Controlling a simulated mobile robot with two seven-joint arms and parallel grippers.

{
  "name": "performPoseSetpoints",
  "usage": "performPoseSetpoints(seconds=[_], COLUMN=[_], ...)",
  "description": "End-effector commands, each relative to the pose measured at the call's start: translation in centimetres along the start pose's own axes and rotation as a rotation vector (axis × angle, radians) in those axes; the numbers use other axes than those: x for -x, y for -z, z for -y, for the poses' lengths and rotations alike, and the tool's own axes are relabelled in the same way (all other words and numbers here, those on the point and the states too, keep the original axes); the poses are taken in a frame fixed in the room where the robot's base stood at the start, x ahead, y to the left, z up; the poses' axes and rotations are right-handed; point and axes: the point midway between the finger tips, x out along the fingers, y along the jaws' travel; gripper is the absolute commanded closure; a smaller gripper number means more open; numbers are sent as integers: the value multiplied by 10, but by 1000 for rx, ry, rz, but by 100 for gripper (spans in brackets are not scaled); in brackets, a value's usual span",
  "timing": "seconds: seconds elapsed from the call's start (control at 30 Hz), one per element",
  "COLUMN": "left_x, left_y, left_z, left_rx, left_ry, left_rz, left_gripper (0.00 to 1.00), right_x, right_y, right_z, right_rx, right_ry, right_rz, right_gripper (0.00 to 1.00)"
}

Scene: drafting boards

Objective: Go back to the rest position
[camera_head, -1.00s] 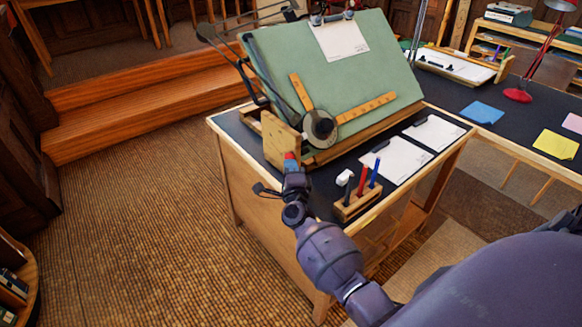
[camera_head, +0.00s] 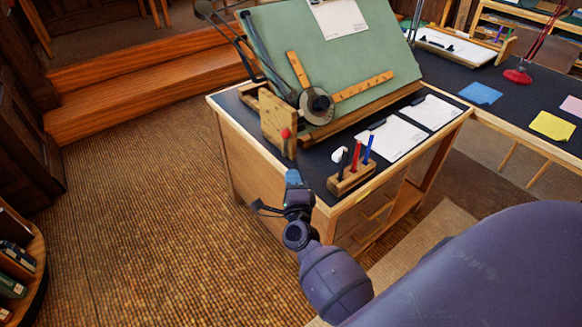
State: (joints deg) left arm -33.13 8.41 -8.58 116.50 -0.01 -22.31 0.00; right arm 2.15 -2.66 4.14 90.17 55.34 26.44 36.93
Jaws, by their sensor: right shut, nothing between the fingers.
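My right gripper (camera_head: 293,178) is shut with nothing visible between its fingers. It is just in front of the desk's near-left edge, below a red knob (camera_head: 285,133). A gap shows between the fingertips and the knob. The knob sits on a wooden side bracket (camera_head: 272,115) of the tilted green drafting board (camera_head: 345,60). My right arm comes in from the lower right. My left gripper is not in view.
A pen block (camera_head: 352,181) with several pens stands on the dark desk top (camera_head: 317,165), right of the gripper. Paper sheets (camera_head: 392,137) lie behind it. Carpeted floor (camera_head: 150,200) is clear at left. A bookshelf (camera_head: 30,240) stands at lower left.

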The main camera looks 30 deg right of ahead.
Motion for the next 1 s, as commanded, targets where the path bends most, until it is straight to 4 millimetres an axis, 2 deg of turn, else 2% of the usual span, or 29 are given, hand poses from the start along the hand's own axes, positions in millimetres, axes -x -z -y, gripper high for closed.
performPoseSetpoints(seconds=[0.13, 0.4, 0.5, 0.63, 0.77, 0.87, 1.0], left_x=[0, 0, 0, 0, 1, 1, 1], left_y=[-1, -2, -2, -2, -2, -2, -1], left_z=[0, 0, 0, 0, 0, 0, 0], left_rx=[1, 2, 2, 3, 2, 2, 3], left_ry=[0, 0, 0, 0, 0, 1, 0], left_rz=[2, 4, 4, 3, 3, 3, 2], left_gripper=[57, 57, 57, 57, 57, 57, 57], right_x=[6, 7, 6, 9, 39, 74, 130], right_y=[0, -2, -16, -51, -58, -46, -12], right_z=[1, -1, -2, 14, 9, -3, -22], right_rx=[-1, 38, 177, 498, 883, 1174, 1514], right_ry=[0, -8, -27, 3, 7, -15, -74], right_rz=[-1, 12, 99, 297, 487, 620, 781], right_gripper=[100, 100, 100, 100, 100, 100, 100])
